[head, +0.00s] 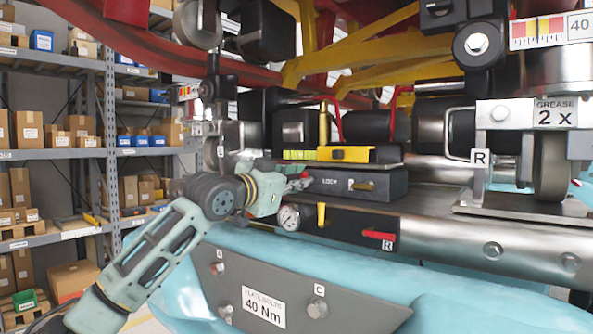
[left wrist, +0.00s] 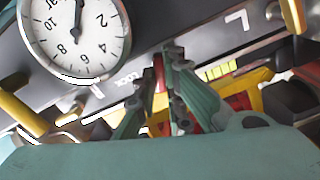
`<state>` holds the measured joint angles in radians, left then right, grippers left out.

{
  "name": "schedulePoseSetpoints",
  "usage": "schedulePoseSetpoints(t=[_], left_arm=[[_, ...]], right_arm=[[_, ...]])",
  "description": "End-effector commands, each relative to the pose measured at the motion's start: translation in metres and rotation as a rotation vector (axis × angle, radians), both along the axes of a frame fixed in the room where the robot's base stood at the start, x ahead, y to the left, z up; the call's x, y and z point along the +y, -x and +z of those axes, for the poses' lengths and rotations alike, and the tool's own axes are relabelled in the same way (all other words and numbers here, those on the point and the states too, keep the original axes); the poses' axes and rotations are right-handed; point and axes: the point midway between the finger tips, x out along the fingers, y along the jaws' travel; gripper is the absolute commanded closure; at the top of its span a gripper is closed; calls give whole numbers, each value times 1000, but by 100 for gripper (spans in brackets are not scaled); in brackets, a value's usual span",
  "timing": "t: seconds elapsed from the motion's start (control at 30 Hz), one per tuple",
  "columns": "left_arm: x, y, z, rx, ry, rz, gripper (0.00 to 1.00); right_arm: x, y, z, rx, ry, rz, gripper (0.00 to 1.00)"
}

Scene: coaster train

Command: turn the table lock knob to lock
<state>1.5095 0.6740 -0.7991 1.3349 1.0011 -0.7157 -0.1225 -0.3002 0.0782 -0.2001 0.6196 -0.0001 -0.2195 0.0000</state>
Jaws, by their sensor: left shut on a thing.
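My left gripper (head: 302,182) reaches in from the left to the front of a dark control block (head: 390,178) marked LOCK. In the left wrist view, my fingers (left wrist: 167,58) close together at the block's face. A small red part, the lock knob (left wrist: 159,72), shows between them; the fingers hide most of it. The LOCK label (left wrist: 128,78) is beside the fingertips, and it also shows in the head view (head: 330,183). I cannot tell which way the knob points. My right gripper is not in view.
A pressure gauge (head: 288,217) sits just below my gripper. A red handle (head: 378,235) is lower right. Shelves with boxes (head: 75,130) stand at the left.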

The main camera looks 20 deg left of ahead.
Motion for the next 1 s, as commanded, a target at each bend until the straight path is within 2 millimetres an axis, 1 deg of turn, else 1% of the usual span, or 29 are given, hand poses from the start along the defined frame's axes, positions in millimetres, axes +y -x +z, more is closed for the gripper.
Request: schedulePoseSetpoints(t=[0.03, 0.1, 0.8, 1.0], left_arm=[[0, 0, 5, -12, -43, -1, 100], [0, 0, 5, -34, -107, -1, 100], [-1, 1, 3, -261, -734, -3, 100], [-1, 1, 1, -321, -897, -3, 100]], right_arm=[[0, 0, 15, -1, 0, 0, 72], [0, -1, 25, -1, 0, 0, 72], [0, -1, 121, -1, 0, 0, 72], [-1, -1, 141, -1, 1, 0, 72]])
